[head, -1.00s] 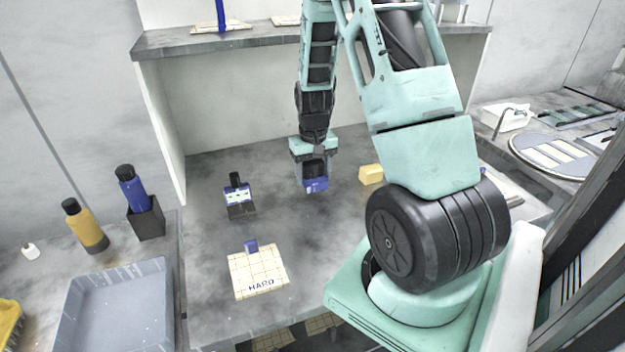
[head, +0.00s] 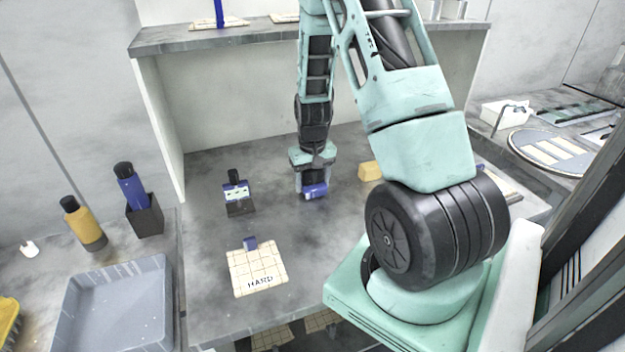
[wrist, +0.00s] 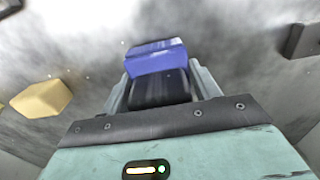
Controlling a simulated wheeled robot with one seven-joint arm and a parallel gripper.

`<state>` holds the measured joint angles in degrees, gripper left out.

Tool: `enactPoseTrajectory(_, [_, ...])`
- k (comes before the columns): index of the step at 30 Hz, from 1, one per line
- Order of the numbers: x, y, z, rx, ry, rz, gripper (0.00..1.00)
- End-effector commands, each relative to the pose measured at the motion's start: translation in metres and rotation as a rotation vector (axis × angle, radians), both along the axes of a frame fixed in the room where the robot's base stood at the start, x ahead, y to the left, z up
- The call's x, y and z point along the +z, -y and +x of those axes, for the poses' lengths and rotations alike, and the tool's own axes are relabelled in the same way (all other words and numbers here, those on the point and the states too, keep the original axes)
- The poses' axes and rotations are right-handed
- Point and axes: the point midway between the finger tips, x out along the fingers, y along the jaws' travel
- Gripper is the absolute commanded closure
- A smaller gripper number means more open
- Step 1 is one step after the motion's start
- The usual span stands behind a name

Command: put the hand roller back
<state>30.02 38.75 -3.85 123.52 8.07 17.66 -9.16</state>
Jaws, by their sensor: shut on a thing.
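My gripper (head: 312,181) is low over the middle of the grey worktop, pointing down. It is shut on a blue and black piece that looks like the hand roller (head: 315,191). In the wrist view the roller (wrist: 155,57) has a blue bar beyond a black part, which sits between the two fingers (wrist: 160,88). The roller is close above the worktop or on it; I cannot tell whether it touches. A small dark stand with a blue and white face (head: 236,191) is to its left.
A yellow block (head: 369,171) lies right of my gripper. A cream tile marked HARD (head: 257,270), with a small blue piece at its back edge, lies front left. Further left are a black cup (head: 148,218) holding a blue bottle and a grey tray (head: 115,310). A raised shelf (head: 250,37) spans the back.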

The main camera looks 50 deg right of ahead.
Motion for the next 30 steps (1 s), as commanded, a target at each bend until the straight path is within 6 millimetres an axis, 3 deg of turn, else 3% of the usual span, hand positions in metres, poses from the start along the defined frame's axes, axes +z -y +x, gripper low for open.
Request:
enactPoseTrajectory(1, [-0.005,-0.002,-0.003,0.0,-0.008,0.005,0.36])
enactPoseTrajectory(3, [-0.005,-0.002,-0.003,0.0,-0.009,0.005,0.17])
enactPoseTrajectory(14, [0.002,-0.001,-0.002,0.0,-0.005,0.003,0.17])
enactPoseTrajectory(20, [0.028,0.0,-0.001,0.0,-0.001,0.001,0.17])
enactPoseTrajectory(30, [0.101,0.0,-0.001,0.0,0.0,0.0,0.17])
